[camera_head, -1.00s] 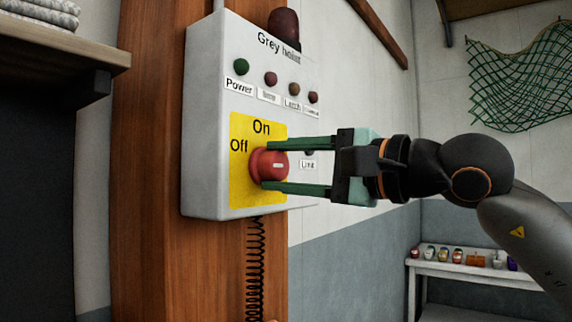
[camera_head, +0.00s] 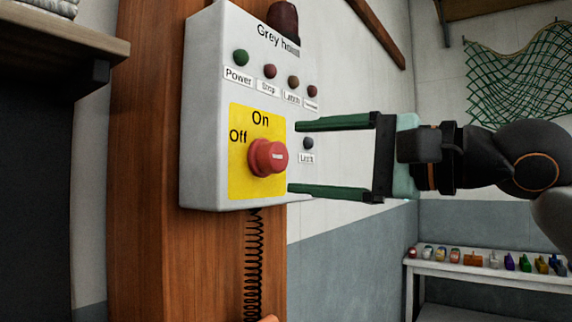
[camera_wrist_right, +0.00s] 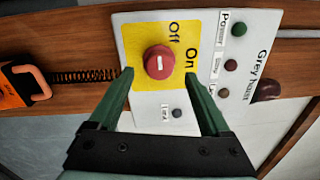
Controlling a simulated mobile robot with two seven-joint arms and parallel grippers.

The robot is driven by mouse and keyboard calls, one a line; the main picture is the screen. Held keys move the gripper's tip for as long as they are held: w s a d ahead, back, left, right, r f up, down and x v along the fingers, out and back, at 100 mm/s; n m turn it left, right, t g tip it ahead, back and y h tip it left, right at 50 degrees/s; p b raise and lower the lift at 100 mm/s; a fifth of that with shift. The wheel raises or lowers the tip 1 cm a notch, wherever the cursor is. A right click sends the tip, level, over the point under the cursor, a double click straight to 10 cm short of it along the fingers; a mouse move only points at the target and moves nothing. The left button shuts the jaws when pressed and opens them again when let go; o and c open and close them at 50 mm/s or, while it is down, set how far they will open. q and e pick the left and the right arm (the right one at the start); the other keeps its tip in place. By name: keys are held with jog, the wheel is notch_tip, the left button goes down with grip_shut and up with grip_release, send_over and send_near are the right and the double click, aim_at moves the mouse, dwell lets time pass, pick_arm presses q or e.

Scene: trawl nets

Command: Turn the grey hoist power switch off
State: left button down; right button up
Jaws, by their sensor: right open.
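The grey hoist box (camera_head: 205,110) is fixed to a wooden post. Its red power knob (camera_head: 262,158) sits on a yellow plate (camera_head: 240,184) marked On above and Off at upper left. The knob's white mark lies about level in the head view, across the On direction. The knob also shows in the right wrist view (camera_wrist_right: 158,62). My right gripper (camera_head: 294,157) is open and empty, just right of the knob, its fingers above and below the knob's height, apart from it. It also shows in the right wrist view (camera_wrist_right: 161,74). My left gripper is not in view.
Small labelled lamps, including a dark green Power lamp (camera_head: 241,57), line the box's upper face. A coiled cord (camera_head: 254,255) hangs below. A shelf (camera_head: 60,45) juts in at upper left. A white bench (camera_head: 480,271) with small items stands back right. Free room lies right of the box.

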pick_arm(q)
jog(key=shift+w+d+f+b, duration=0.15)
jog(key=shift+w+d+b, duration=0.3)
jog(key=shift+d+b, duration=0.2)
pick_arm(e)
jog(key=v, duration=0.7)
jog(key=shift+d, duration=0.3)
jog(key=shift+s, duration=0.15)
